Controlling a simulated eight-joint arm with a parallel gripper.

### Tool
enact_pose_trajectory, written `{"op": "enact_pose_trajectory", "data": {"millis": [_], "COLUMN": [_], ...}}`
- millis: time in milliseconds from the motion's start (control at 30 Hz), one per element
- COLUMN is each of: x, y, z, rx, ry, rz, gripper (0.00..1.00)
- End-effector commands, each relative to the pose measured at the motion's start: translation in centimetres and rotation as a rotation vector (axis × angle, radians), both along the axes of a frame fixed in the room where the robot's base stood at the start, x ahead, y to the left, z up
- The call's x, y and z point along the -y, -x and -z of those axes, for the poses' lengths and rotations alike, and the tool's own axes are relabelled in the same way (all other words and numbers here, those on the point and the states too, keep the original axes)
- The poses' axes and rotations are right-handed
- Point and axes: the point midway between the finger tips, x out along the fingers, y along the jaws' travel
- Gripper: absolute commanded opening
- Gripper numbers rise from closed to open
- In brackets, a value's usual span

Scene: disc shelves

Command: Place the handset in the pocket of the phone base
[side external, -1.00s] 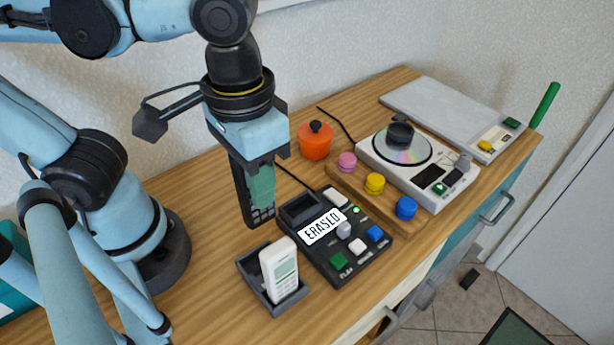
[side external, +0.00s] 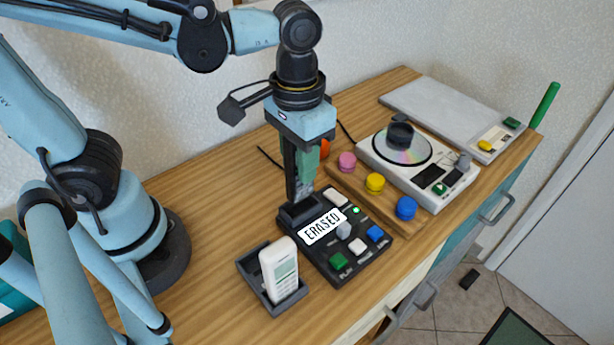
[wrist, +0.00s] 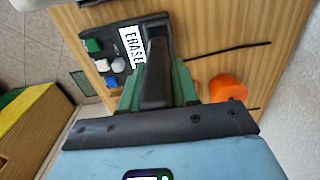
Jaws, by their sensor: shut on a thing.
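My gripper (side external: 306,168) points down with green fingers and is shut on the dark handset (side external: 291,172). The handset hangs upright, with its lower end at the pocket (side external: 298,213) of the black phone base (side external: 318,254). I cannot tell how deep the lower end sits in the pocket. In the wrist view the handset (wrist: 156,75) is between the green fingers (wrist: 157,95) and hides part of the phone base (wrist: 108,48).
A white remote (side external: 279,268) stands in a grey holder (side external: 250,262) in front of the base. A wooden strip (side external: 388,201) with coloured knobs and a disc player (side external: 440,160) stand to the right. An orange pot (wrist: 228,88) is behind my gripper.

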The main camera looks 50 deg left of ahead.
Motion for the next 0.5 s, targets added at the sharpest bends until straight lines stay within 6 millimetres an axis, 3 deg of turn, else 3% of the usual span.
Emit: {"op": "enact_pose_trajectory", "data": {"millis": [500], "x": [0.0], "y": [0.0], "z": [3.9], "rx": [0.000], "ry": [0.000], "rz": [0.000], "gripper": [0.00]}}
